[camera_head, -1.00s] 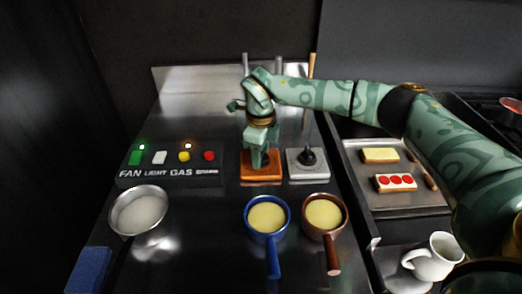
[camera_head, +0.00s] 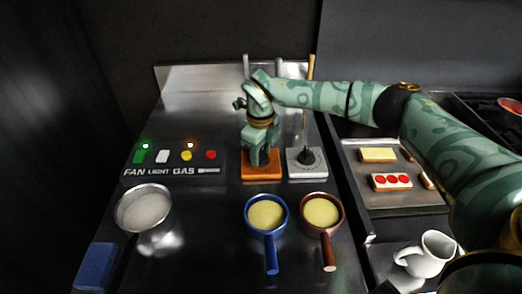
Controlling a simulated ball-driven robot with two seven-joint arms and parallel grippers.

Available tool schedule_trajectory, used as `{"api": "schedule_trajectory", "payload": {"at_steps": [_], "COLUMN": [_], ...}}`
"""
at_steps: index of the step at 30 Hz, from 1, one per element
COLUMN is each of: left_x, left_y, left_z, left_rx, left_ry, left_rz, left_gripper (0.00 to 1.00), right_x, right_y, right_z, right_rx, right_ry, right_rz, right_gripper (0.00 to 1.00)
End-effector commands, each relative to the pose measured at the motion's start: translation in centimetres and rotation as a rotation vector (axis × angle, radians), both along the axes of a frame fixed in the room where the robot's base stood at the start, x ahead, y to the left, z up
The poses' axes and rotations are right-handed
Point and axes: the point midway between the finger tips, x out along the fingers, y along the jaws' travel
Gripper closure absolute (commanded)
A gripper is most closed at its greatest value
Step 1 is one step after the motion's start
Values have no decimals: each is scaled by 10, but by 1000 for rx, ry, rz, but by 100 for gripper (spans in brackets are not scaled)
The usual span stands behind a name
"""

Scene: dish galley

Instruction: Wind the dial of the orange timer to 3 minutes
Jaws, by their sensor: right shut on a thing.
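The orange timer (camera_head: 262,174) sits on the dark counter behind the blue pan. My right gripper (camera_head: 261,160) points down over it, its fingers shut on the dial at the top. The dial and its marks are hidden by the fingers, so its setting cannot be read. My right arm reaches in from the right. My left gripper is not in view.
A grey timer (camera_head: 308,171) with a black dial stands close to the right of the orange one. In front are a blue pan (camera_head: 267,215) and a brown pan (camera_head: 322,214). A tray (camera_head: 420,197) and white jug (camera_head: 426,254) are right.

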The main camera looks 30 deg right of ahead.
Motion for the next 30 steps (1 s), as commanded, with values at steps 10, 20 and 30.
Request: {"api": "schedule_trajectory", "payload": {"at_steps": [10, 20, 30], "left_x": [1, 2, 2], "left_y": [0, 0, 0], "left_z": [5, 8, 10], "left_rx": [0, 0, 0], "left_ry": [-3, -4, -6], "left_rz": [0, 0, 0], "left_gripper": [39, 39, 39], "right_x": [1, 1, 1], "right_y": [0, 0, 0], "right_z": [2, 2, 1], "right_rx": [0, 0, 0], "right_ry": [-4, -4, -4], "right_rz": [-38, -65, -88], "right_gripper": [78, 78, 78]}}
